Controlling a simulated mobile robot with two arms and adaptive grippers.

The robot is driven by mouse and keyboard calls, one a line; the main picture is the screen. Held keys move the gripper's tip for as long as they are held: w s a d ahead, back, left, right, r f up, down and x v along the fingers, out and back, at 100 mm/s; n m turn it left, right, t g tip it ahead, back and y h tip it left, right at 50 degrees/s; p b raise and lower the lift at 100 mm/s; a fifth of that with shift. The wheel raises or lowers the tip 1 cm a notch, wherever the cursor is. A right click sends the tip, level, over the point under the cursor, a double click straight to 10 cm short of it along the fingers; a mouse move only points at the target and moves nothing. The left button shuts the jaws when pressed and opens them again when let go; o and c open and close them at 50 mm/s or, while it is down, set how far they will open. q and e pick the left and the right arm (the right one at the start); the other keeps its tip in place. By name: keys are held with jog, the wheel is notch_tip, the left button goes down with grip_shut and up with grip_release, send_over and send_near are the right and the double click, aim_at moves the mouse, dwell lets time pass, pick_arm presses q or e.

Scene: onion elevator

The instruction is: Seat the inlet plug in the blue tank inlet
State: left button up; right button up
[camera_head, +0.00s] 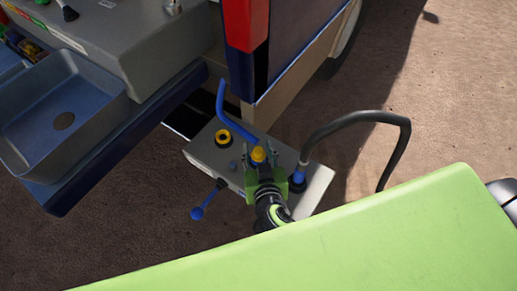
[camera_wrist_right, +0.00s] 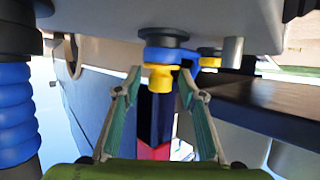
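A yellow plug (camera_head: 259,155) stands on the grey tank top (camera_head: 208,152), in front of my right gripper (camera_head: 265,178). In the right wrist view the yellow plug (camera_wrist_right: 159,77) sits against a blue ring (camera_wrist_right: 160,55) under a dark collar; how deep it sits I cannot tell. The open fingers of my right gripper (camera_wrist_right: 160,85) stand on either side of the plug, with a visible gap on the left. A yellow-ringed inlet (camera_head: 223,137) with a dark opening lies to the left on the tank. My left gripper is not in view.
A blue bent pipe (camera_head: 222,100) rises behind the plug. A blue fitting (camera_head: 298,181) with a black hose (camera_head: 352,115) stands close to the right. A blue lever (camera_head: 203,204) sticks out at the left. A cabinet with a sink (camera_head: 60,110) stands further left.

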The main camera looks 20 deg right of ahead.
jog(key=shift+s, duration=0.15)
jog(key=shift+v, duration=3.9)
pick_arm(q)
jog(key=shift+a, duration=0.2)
pick_arm(e)
jog(key=shift+r, duration=0.1)
